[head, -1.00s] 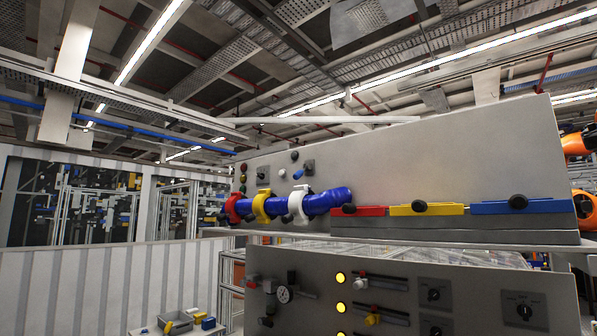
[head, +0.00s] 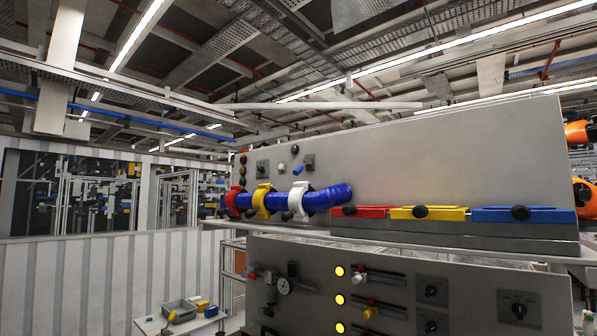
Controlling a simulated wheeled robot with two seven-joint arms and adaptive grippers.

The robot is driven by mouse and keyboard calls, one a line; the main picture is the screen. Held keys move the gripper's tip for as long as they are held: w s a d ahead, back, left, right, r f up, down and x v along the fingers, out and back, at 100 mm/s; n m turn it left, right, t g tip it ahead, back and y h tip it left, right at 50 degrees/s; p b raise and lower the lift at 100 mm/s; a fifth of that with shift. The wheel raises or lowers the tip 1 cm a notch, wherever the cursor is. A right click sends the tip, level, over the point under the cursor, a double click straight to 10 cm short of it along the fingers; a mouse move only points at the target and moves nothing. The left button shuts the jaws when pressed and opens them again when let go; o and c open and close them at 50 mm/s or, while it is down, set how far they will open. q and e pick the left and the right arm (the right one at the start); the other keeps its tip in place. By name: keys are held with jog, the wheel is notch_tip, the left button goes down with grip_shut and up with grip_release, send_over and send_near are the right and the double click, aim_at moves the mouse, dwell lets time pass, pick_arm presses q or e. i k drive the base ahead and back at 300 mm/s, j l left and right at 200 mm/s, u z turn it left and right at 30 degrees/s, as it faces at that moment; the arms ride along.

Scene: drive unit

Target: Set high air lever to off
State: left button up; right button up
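Neither of my grippers is in view. A grey upper panel (head: 450,155) has a blue pipe (head: 325,197) along its lower left, with red (head: 233,201), yellow (head: 262,200) and white (head: 298,199) clamps around it.
Red (head: 365,212), yellow (head: 440,213) and blue (head: 530,215) covers with black knobs lie on the ledge. Black rotary switches (head: 518,309) and yellow lamps (head: 340,271) are on the lower panel. A low table (head: 150,327) with a grey bin stands at lower left, before a pale ribbed wall (head: 90,275).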

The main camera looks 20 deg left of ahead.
aim_at(297, 170)
jog(key=i+j, duration=0.1)
jog(key=j, duration=0.4)
jog(key=i+j, duration=0.15)
jog(key=j, duration=0.4)
jog(key=i+j+z, duration=0.1)
jog(key=j, duration=0.4)
jog(key=i+j, duration=0.15)
jog(key=j, duration=0.35)
jog(key=i+j, duration=0.1)
jog(key=j, duration=0.45)
